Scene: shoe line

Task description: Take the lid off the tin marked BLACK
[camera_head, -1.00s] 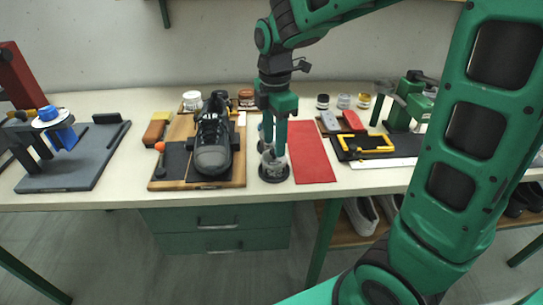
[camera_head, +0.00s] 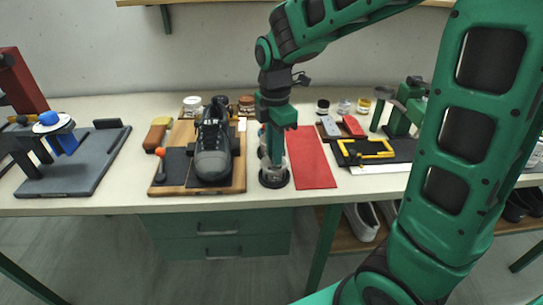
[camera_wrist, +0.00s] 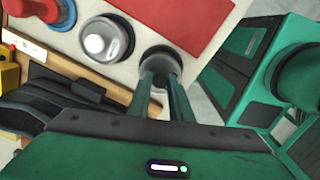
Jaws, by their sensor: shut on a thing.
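My gripper (camera_head: 275,163) points down at the front of the table, between the shoe board and the red mat. It is shut on the top part of a round tin (camera_head: 274,182) with a wide dark base. In the wrist view my fingertips (camera_wrist: 162,85) meet at this tin (camera_wrist: 158,57), and its grey rim shows around them. The fingers hide most of its top, so I cannot see whether its lid is loose. I can read no lettering on it. A silver-topped round tin (camera_wrist: 103,42) stands beside it, just behind, apart from my fingers.
A dark shoe (camera_head: 212,155) on a wooden board stands close to the left. The red mat (camera_head: 312,160) lies flat to the right. Several small jars (camera_head: 344,105) stand at the back right. A yellow frame (camera_head: 366,149) lies farther right.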

